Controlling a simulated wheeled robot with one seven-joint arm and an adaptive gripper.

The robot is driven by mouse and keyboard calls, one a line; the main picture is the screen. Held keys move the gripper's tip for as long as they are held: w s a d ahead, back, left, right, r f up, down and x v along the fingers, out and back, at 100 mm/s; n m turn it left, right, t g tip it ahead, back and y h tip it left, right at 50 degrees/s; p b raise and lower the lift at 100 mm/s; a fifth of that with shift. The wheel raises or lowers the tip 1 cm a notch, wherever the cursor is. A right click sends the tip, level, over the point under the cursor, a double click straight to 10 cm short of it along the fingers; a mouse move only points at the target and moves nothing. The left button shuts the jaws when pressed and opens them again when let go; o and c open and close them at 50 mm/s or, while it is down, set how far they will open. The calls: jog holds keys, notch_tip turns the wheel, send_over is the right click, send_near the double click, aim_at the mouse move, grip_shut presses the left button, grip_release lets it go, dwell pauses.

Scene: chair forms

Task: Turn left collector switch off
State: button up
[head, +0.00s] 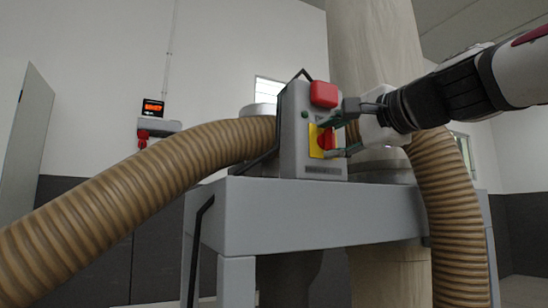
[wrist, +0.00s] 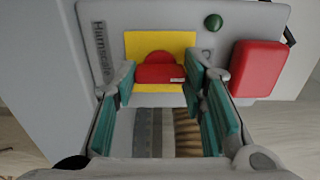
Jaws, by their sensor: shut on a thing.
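A grey control box (head: 294,135) stands on a grey metal frame. It carries a yellow plate (head: 315,148) with a red rotary switch (head: 326,138). In the wrist view the red switch (wrist: 160,68) lies crosswise on the yellow plate (wrist: 150,43), between my green-padded fingers. My gripper (head: 333,138) reaches in from the right and is shut on the red switch, one finger at each end. A large red button (head: 323,94) is above the switch and a small green button (wrist: 213,22) is beside it. The fingers hide the ends of the switch.
Ribbed brown hoses run left (head: 150,165) and right (head: 445,200) of the box. The grey frame (head: 320,215) spans below my gripper. A pale column (head: 375,50) rises behind. A wall device with a display (head: 152,108) hangs at the left.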

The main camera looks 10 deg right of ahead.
jog(key=shift+f, duration=0.1)
dwell(0.4)
jog(key=o, duration=1.2)
jog(key=shift+c, duration=0.2)
jog(key=v, duration=1.2)
